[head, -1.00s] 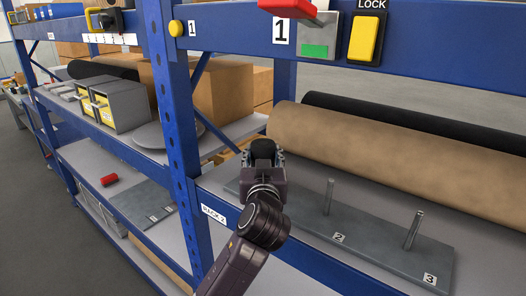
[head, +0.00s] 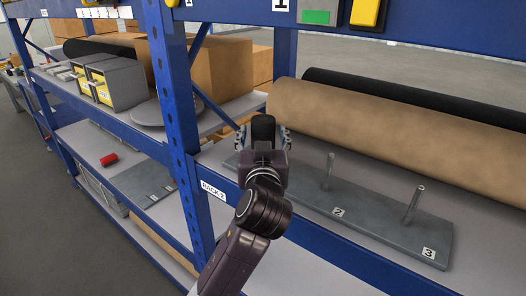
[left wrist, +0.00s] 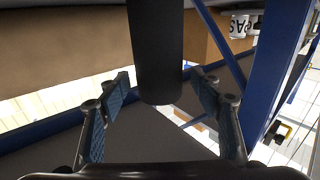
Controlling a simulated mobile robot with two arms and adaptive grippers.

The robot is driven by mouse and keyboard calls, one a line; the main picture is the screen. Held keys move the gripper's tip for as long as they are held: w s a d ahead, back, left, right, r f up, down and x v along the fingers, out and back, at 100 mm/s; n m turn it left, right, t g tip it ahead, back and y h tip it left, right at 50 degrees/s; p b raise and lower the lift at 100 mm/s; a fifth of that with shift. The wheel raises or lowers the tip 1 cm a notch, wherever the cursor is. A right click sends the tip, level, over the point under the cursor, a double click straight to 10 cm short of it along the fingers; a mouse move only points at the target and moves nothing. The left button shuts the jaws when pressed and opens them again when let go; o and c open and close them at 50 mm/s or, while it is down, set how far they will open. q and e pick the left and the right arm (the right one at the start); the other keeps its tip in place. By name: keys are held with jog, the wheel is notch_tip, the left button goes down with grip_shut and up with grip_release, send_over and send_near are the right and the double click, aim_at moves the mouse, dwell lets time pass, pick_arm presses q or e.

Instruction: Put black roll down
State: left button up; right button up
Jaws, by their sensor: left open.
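The black roll (head: 263,128) stands between the fingers of my left gripper (head: 264,134), over the left end of the grey base plate (head: 385,232) with upright metal pegs. In the left wrist view the black roll (left wrist: 155,50) hangs down the picture between the two fingers, with a visible gap on each side. The gripper is open and does not appear to touch it. The roll's lower end and any peg under it are hidden by the gripper and arm in the head view. My right gripper does not show.
A large brown roll (head: 390,130) and a long black roll (head: 420,100) lie behind the pegs. A blue rack post (head: 182,130) stands close left of my arm. Pegs marked 2 (head: 329,172) and 3 (head: 413,204) are bare. A red cylinder (head: 109,160) lies on the left shelf.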

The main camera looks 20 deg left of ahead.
pick_arm(q)
jog(key=b+v, duration=0.2)
jog(key=v, duration=0.6)
jog(key=shift+s+d, duration=0.2)
jog(key=shift+s, duration=0.15)
